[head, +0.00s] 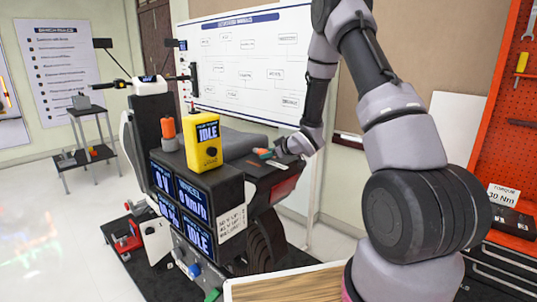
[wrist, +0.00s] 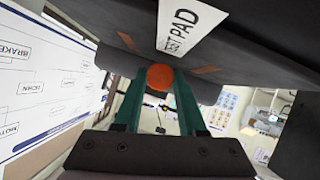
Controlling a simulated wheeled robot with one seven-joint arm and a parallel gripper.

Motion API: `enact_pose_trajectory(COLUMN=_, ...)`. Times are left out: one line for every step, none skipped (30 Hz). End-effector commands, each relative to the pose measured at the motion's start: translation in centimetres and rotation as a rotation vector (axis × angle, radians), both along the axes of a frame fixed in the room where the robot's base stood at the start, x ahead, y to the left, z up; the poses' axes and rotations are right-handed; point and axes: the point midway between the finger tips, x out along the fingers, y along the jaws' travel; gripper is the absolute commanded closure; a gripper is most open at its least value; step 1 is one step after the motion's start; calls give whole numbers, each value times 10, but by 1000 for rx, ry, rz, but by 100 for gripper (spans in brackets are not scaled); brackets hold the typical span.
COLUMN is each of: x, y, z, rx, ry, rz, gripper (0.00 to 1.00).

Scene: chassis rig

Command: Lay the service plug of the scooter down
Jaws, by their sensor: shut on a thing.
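My gripper (wrist: 160,85) has its green fingers shut on an orange round-ended piece (wrist: 160,77), which I take to be the service plug. In the head view my gripper (head: 270,156) is low over the rear deck of the scooter (head: 233,190), and the orange piece (head: 263,152) shows small at its fingertips. In the wrist view a dark surface with a white TEST PAD label (wrist: 185,22) lies close beside the held piece. I cannot tell whether they touch. The far end of the held piece is hidden.
A yellow meter (head: 203,146) reading IDLE stands on the scooter, with an orange cylinder (head: 168,128) on a grey base left of it. A whiteboard (head: 250,65) stands behind. A small side table (head: 88,145) is at the left. An orange tool board (head: 510,120) is at the right.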

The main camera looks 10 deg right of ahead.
Motion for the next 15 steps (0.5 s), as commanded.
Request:
enact_pose_trajectory(x=0, y=0, z=-2, rx=0, ry=0, rz=0, gripper=100)
enact_pose_trajectory(x=0, y=0, z=-3, rx=0, ry=0, rz=0, gripper=100)
enact_pose_trajectory(x=0, y=0, z=-4, rx=0, ry=0, rz=0, gripper=100)
enact_pose_trajectory(x=0, y=0, z=-5, rx=0, ry=0, rz=0, gripper=100)
enact_pose_trajectory(x=0, y=0, z=-6, rx=0, ry=0, rz=0, gripper=100)
enact_pose_trajectory(x=0, y=0, z=-7, rx=1, ry=0, rz=0, gripper=100)
enact_pose_trajectory(x=0, y=0, z=-8, rx=1, ry=0, rz=0, gripper=100)
enact_pose_trajectory(x=0, y=0, z=-9, rx=1, ry=0, rz=-1, gripper=100)
enact_pose_trajectory(x=0, y=0, z=-10, rx=1, ry=0, rz=-1, gripper=100)
enact_pose_trajectory(x=0, y=0, z=-10, rx=1, ry=0, rz=-1, gripper=100)
enact_pose_trajectory(x=0, y=0, z=-10, rx=1, ry=-1, rz=-1, gripper=100)
enact_pose_trajectory(x=0, y=0, z=-10, rx=1, ry=-1, rz=-1, gripper=100)
enact_pose_trajectory(x=0, y=0, z=-10, rx=1, ry=0, rz=-1, gripper=56)
enact_pose_trajectory(x=0, y=0, z=-10, rx=1, ry=0, rz=-1, gripper=45)
enact_pose_trajectory(x=0, y=0, z=-10, rx=1, ry=0, rz=-1, gripper=30)
